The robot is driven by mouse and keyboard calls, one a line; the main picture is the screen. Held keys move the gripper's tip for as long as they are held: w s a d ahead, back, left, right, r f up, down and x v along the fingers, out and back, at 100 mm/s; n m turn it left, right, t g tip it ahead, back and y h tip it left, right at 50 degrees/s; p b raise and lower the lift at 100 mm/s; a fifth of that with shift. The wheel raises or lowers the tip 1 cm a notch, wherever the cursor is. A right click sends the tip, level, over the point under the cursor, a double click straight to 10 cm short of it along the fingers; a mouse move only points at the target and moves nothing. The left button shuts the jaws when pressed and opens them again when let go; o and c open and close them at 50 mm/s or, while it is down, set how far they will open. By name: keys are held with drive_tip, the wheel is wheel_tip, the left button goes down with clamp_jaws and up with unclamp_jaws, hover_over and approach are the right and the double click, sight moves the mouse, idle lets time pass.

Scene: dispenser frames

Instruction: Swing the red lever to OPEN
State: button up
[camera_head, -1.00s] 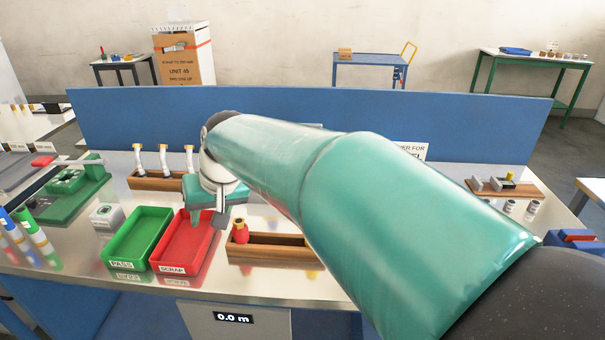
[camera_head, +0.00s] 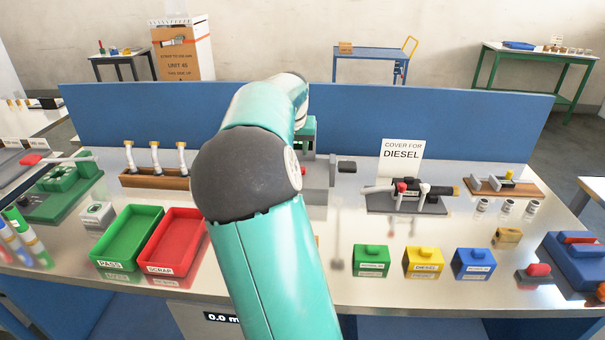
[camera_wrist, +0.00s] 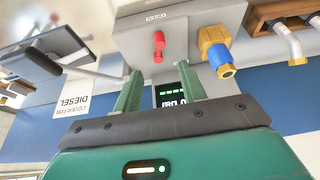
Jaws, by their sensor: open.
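The red lever (camera_wrist: 158,45) shows in the wrist view as a short red handle on the face of a grey box (camera_wrist: 195,32). A small label is on the box, too small to read. My gripper (camera_wrist: 160,70) is open and empty, and its two green fingers point at the box. The lever appears between and just beyond the fingertips, with no contact visible. A brass and blue fitting (camera_wrist: 217,52) sticks out of the box to the right of the lever.
A lit display (camera_wrist: 172,97) shows between my fingers. The COVER FOR DIESEL sign (camera_head: 402,160) stands right of my gripper, near a grey plate (camera_head: 430,206) with handles. Green, yellow and blue blocks stand in front. Red (camera_head: 178,238) and green (camera_head: 125,235) trays lie left.

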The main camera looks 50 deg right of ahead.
drive_tip(key=x, duration=1.4)
drive_tip(key=shift+w+r, duration=0.1)
clamp_jaws()
